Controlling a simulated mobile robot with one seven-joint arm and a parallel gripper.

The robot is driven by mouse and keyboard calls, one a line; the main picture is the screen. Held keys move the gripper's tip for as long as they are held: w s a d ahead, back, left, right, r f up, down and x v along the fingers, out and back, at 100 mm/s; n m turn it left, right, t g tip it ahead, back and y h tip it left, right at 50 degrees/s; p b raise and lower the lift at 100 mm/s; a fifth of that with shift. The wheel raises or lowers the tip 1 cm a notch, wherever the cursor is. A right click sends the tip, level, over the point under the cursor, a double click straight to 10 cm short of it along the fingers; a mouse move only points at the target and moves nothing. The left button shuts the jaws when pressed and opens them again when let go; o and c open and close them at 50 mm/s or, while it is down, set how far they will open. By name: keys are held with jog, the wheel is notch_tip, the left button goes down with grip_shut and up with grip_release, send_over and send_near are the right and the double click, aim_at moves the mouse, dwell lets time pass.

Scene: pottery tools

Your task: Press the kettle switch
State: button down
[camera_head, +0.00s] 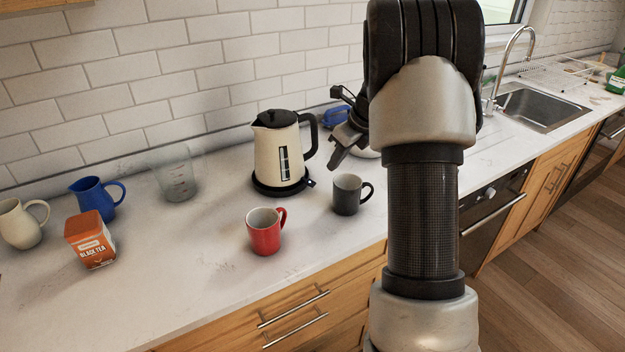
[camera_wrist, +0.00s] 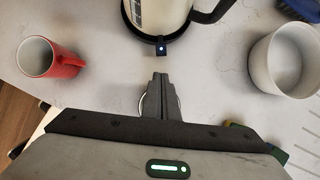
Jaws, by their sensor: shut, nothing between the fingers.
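The cream kettle (camera_head: 276,152) with black lid and handle stands on its black base (camera_head: 281,187) on the counter. A small dark switch tab (camera_head: 311,183) sticks out from the base. In the wrist view the switch (camera_wrist: 161,48) shows a small lit dot, below the kettle body (camera_wrist: 158,14). My gripper (camera_head: 334,163) is to the right of the kettle, above the counter. In the wrist view its shut, empty fingers (camera_wrist: 160,78) point at the switch, with a small gap showing in the picture.
A red mug (camera_head: 264,236) and a dark grey mug (camera_head: 346,196) stand in front of the kettle. A white bowl-like vessel (camera_wrist: 281,62) is at right in the wrist view. A measuring jug (camera_head: 177,175), a blue jug (camera_head: 92,201) and a tea box (camera_head: 90,241) are left.

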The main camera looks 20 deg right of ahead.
jog(key=v, duration=0.9)
jog(key=shift+r+p, duration=0.15)
jog(key=shift+p, duration=0.15)
jog(key=s+a+r+n+p, duration=0.4)
jog(key=s+a+r+n, duration=0.8)
jog(key=s+a+n, duration=0.15)
jog(key=s+a+n+t+h+p, duration=0.1)
jog(key=s+a+n, duration=0.4)
jog(key=s+n, duration=1.1)
jog(key=shift+s+f+n+h+p, duration=0.35)
jog(key=shift+h+p, duration=0.2)
jog(key=shift+h, duration=0.25)
